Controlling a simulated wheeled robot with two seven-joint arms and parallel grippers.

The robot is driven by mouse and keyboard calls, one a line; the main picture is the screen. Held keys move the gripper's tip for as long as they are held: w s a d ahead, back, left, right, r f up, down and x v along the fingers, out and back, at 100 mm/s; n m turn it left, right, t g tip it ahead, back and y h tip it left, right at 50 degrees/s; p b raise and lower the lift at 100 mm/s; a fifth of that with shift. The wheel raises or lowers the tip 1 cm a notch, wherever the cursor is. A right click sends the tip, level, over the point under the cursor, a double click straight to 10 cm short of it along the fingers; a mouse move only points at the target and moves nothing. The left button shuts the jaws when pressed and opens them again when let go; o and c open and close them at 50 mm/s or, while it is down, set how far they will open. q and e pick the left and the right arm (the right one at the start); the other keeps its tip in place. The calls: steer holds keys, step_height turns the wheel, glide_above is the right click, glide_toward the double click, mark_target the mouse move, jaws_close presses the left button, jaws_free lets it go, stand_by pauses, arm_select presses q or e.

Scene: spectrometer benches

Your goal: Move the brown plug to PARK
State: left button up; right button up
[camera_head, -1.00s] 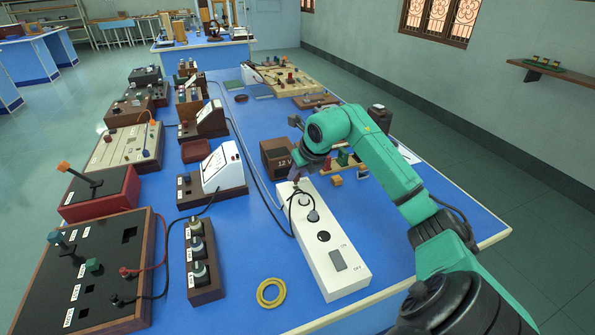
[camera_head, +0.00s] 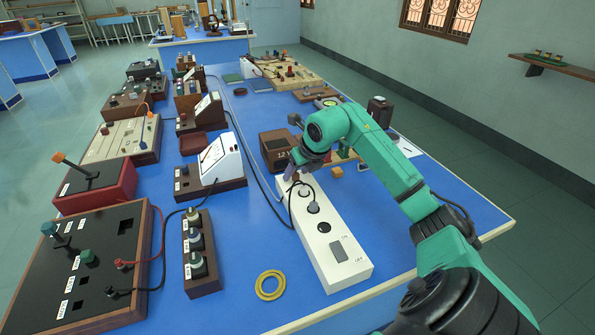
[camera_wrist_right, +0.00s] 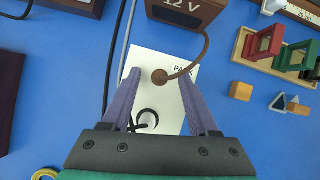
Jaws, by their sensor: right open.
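The brown plug (camera_wrist_right: 160,77) is in the right wrist view, at the far end of the white socket strip (camera_wrist_right: 151,62), beside the PARK label (camera_wrist_right: 183,78). Its brown cord runs to the brown 12 V box (camera_wrist_right: 186,12). My right gripper (camera_wrist_right: 160,73) is open, with its purple fingers on either side of the plug. I see no clear contact, and cannot tell whether the plug is fully seated. In the head view the right gripper (camera_head: 291,172) is over the strip's far end and hides the plug. My left gripper is not in view.
Small blocks and a wooden rack (camera_wrist_right: 265,60) lie to the right. A three-knob box (camera_head: 203,258) and a yellow ring (camera_head: 270,285) are on the blue table, with free room between.

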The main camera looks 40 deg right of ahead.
steer(key=shift+r, duration=0.1)
steer(key=b+v, duration=0.1)
steer(key=v, duration=1.3)
steer(key=shift+s+r, duration=0.15)
